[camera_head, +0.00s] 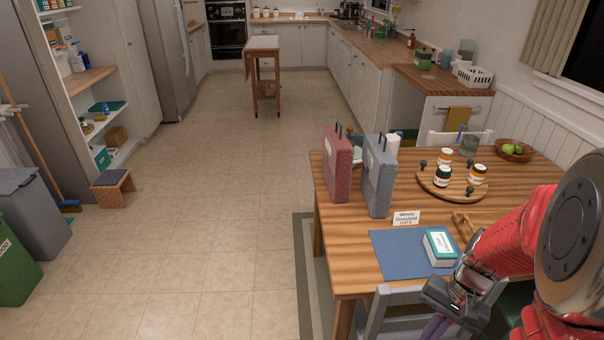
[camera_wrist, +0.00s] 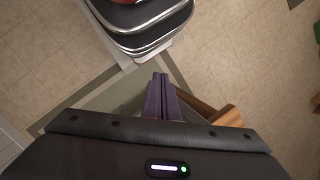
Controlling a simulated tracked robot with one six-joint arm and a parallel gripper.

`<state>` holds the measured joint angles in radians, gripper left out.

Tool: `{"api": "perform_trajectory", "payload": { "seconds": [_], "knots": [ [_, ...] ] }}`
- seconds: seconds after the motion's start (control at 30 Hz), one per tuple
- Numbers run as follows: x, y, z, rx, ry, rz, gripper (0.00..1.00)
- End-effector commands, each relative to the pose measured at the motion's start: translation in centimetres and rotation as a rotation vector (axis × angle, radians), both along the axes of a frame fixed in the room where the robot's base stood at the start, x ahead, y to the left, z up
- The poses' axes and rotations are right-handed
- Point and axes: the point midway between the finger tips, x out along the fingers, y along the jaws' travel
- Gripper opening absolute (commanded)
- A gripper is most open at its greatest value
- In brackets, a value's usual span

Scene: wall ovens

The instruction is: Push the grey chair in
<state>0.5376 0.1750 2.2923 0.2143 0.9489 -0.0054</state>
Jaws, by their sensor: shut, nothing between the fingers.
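The grey chair (camera_head: 379,308) stands at the near edge of the wooden table (camera_head: 345,283). Only part of its grey back frame shows at the bottom of the head view; my arm and the picture edge hide the rest. My gripper (camera_head: 436,326) is in front of the chair back, its purple fingers pointing down. I cannot tell whether it touches the chair. In the wrist view the fingers (camera_wrist: 162,97) are together with nothing between them. I cannot make out the chair clearly in that view.
The table holds a blue placemat (camera_head: 395,255) with a white-and-green box (camera_head: 440,247), two upright cases, red (camera_head: 338,168) and grey (camera_head: 378,180), and a round board (camera_head: 432,187) with jars. A pale chair (camera_head: 432,138) stands at the far side.

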Motion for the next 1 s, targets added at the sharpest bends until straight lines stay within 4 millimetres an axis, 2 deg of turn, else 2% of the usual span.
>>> {"api": "perform_trajectory", "payload": {
  "seconds": [0.1,0.57,1.0],
  "knots": [
    [0.0,0.6,1.9,-0.053,-0.045,0.061,0.0],
    [-0.5,3.4,8.1,-0.227,-0.217,0.276,0.0],
    [-1.5,7.0,13.8,-0.347,-0.413,0.446,0.0]
  ]
}}
